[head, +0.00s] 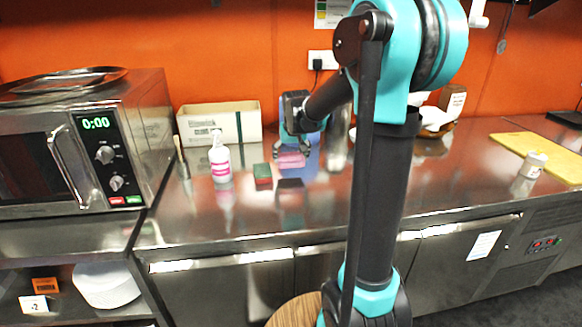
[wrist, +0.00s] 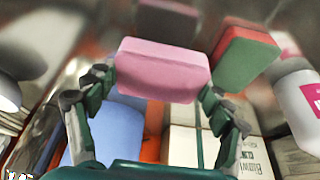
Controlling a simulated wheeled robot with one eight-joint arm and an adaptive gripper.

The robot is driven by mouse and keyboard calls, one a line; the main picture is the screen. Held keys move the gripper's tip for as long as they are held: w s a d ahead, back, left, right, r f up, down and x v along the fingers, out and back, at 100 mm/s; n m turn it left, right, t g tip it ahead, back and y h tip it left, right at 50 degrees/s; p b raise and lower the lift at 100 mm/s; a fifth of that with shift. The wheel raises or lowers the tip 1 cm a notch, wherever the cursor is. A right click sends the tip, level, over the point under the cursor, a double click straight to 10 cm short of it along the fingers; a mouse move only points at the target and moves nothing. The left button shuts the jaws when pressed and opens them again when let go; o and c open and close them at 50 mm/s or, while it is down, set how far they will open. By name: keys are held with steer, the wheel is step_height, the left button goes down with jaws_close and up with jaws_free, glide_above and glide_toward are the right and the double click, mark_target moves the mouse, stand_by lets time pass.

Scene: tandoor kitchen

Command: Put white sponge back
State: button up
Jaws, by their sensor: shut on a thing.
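My gripper (wrist: 150,105) is shut on a pink sponge (wrist: 160,68), its fingers at the sponge's two ends. In the head view the pink sponge (head: 291,160) shows just below my gripper (head: 290,150), over the steel counter. I cannot tell whether it touches the counter. No plainly white sponge shows in either view. A red and green sponge (head: 263,176) stands to the left of the pink one; it also shows in the wrist view (wrist: 245,55). A dark block-like shape (head: 290,184) shows nearer than the pink sponge; I cannot tell whether it is a sponge or a reflection.
A pump bottle (head: 221,165) stands left of the sponges. A pale box (head: 240,122) is against the orange wall, with a blue object (wrist: 115,130) beside it. A microwave (head: 80,145) is at the left. A cutting board (head: 545,156) lies at the right.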

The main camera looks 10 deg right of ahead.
mark_target(291, 166)
steer(key=shift+f, duration=2)
steer(key=shift+f, duration=0.15)
steer(key=o, duration=1.5)
steer(key=shift+o, duration=0.2)
steer(key=v, duration=1.2)
steer(key=shift+r, duration=0.25)
